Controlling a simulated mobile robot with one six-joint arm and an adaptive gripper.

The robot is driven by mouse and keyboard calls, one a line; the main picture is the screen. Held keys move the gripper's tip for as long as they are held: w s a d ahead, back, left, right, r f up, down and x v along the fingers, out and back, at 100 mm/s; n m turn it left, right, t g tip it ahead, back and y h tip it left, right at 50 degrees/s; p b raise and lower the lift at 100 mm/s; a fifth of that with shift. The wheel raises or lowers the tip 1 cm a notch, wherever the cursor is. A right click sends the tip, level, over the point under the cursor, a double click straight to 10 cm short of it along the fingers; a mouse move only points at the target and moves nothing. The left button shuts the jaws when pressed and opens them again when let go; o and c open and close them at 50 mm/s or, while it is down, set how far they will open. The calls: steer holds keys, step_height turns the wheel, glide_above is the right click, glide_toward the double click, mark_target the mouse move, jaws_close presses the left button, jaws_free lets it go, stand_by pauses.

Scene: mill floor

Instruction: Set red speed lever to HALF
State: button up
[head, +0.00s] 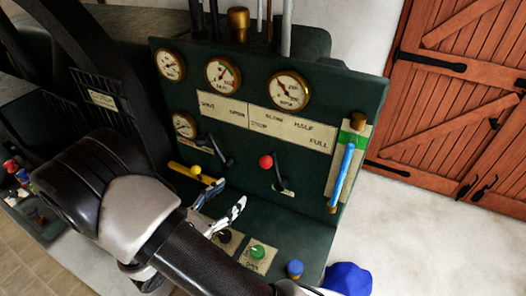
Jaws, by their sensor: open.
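The red speed lever has a round red knob (266,161) on a dark arm that runs down to the right to its base on the green panel (240,140). The arm leans up and left. A pale label plate (286,126) above it reads STOP, SLOW, HALF and FULL; the knob sits below its left part, on the STOP and SLOW side. My gripper (230,196) is open and empty, below and left of the red knob and apart from it. The lever's base is partly dark and hard to make out.
A yellow knob (195,170) and a dark lever (220,151) are left of the red lever. A blue gauge tube (342,175) stands to the right. A green button (257,251) and a blue one (295,268) are below. Brass-rimmed gauges (288,91) line the top.

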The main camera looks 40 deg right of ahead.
mark_target(267, 162)
steer(key=w+d, duration=0.1)
steer(key=d, duration=0.4)
steer(key=w+d+b, duration=0.1)
steer(key=d, duration=0.5)
steer(key=w+d, duration=0.1)
steer(key=d, duration=0.5)
steer(key=shift+w, duration=0.2)
steer(key=shift+c, duration=0.5)
jaws_close()
steer(key=shift+s+b, duration=0.1)
steer(key=shift+b, duration=0.2)
